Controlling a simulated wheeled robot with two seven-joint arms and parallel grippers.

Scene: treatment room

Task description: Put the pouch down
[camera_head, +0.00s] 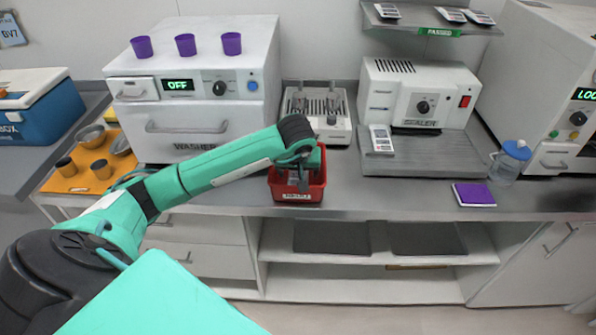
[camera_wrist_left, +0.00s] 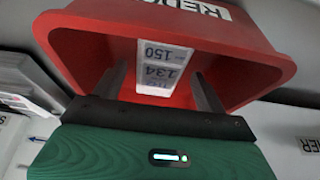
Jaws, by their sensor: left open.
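A white pouch with printed numbers (camera_wrist_left: 163,68) lies inside the red bin (camera_wrist_left: 62,45) in the left wrist view. The bin also shows in the head view (camera_head: 312,190) at the counter's front edge. My left gripper (camera_head: 298,182) reaches down into the bin, and its two fingers (camera_wrist_left: 160,88) are apart, on either side of the pouch, open. In the head view my arm hides the pouch. Another pouch (camera_head: 381,138) lies at the left of the sealer's plate. My right gripper is not in view.
The washer (camera_head: 195,125) stands left of the bin and a white rack (camera_head: 318,105) behind it. The sealer (camera_head: 420,90) is to the right, with several pouches on the PASSED shelf (camera_head: 400,22) above. A purple pad (camera_head: 474,194) and a blue-lidded jar (camera_head: 510,160) stand further right.

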